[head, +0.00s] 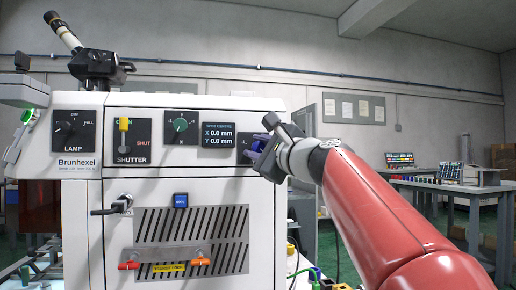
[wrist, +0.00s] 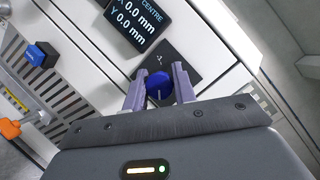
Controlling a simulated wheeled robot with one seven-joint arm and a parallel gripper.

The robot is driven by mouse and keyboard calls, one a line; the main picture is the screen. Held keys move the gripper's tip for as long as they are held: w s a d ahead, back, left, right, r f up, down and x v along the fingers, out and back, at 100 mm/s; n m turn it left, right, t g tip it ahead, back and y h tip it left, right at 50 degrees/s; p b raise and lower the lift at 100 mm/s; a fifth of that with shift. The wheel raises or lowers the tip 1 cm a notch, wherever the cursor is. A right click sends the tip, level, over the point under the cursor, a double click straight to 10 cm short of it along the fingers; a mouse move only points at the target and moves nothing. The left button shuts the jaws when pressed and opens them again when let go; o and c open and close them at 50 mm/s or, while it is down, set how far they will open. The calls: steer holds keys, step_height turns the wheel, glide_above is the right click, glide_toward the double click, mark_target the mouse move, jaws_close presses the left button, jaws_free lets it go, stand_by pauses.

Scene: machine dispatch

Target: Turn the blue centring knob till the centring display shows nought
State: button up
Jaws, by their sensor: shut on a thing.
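In the head view my gripper (head: 258,150) is at the machine's right edge and largely hides the knob. The centring display (head: 219,135) is left of the knob and reads X 0.0 mm and Y 0.0 mm. The wrist view shows it (wrist: 138,20) partly cut off, with the same readings.
A green knob (head: 180,125) marked X is left of the display. The yellow shutter lever (head: 124,137) and the lamp knob (head: 72,129) are further left. A blue button (head: 181,200) and orange-and-red handles (head: 165,262) are below. Open room lies right of the machine.

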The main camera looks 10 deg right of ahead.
steer(key=o, duration=1)
steer(key=shift+a+f, duration=0.1)
steer(key=shift+c, duration=0.2)
steer(key=b+v, duration=0.2)
steer(key=v, duration=0.6)
steer(key=shift+w, duration=0.1)
